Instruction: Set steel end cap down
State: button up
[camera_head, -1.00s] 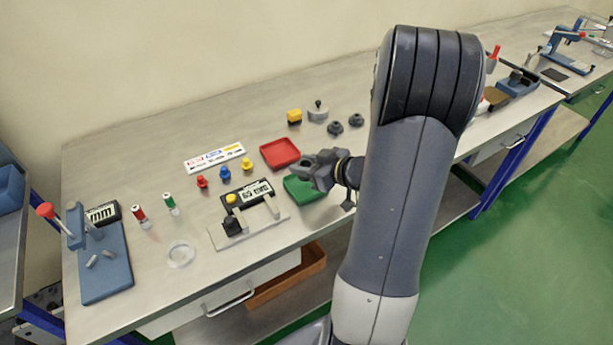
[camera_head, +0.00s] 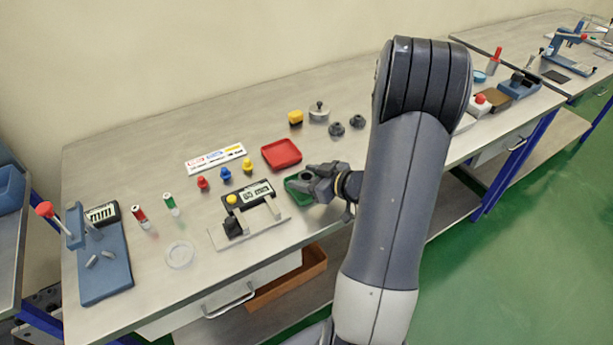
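My gripper (camera_head: 305,177) is over the green tray (camera_head: 291,190) near the bench's front edge, with its fingers pointing left. It covers much of the tray. A small dark shape shows between the fingers, but I cannot tell whether it is the steel end cap or part of the gripper, nor whether the fingers are closed on it. I cannot make out the steel end cap for certain anywhere. A round grey metal piece with a knob (camera_head: 319,113) stands at the back of the bench. Two dark round pieces (camera_head: 336,129) (camera_head: 357,122) stand in front of it.
A red tray (camera_head: 282,154) lies behind the green one. A fixture with a display (camera_head: 254,193) stands to its left. Red, blue and yellow small pieces (camera_head: 225,174) stand in a row. A clear ring (camera_head: 180,254) and a blue press (camera_head: 104,266) are at left.

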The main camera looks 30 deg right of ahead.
jog(key=shift+r, duration=0.25)
jog(key=v, duration=1.2)
jog(key=shift+f, duration=0.15)
jog(key=x, duration=1.1)
jog(key=shift+w+a, duration=0.15)
jog(key=shift+w+a+f, duration=0.1)
jog(key=shift+w+f, duration=0.15)
jog(key=shift+f, duration=0.15)
jog(key=shift+r, duration=0.25)
